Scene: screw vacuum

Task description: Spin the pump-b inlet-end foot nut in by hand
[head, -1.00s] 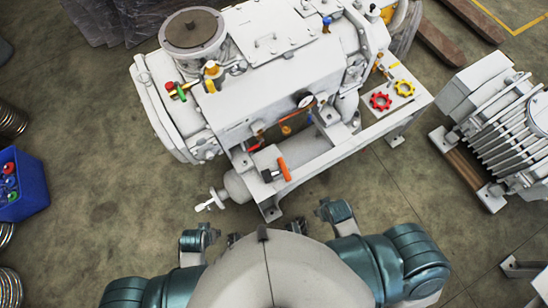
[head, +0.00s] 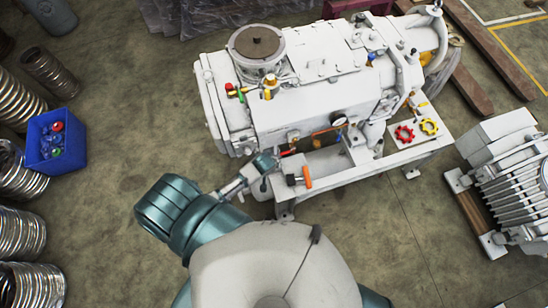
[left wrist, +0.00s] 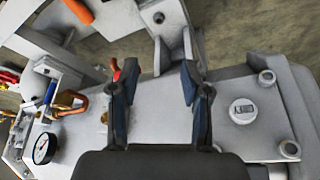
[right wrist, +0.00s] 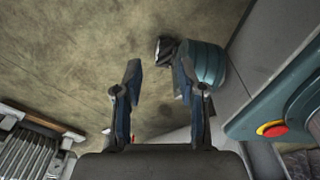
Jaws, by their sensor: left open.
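The pale grey vacuum pump (head: 310,100) stands on a frame ahead of me. My left gripper (head: 264,164) reaches its near left corner, close to the frame. In the left wrist view the left gripper (left wrist: 160,75) is open, its fingers above a pale plate with an upright bracket (left wrist: 174,50) just beyond the fingertips. Nothing shows clasped between them. Pale round bolt heads (left wrist: 288,150) stand to the right. I cannot tell which fastener is the inlet-end foot nut. My right gripper (right wrist: 158,70) is open and empty over the floor, hidden in the head view.
A finned unit (head: 515,175) stands right.

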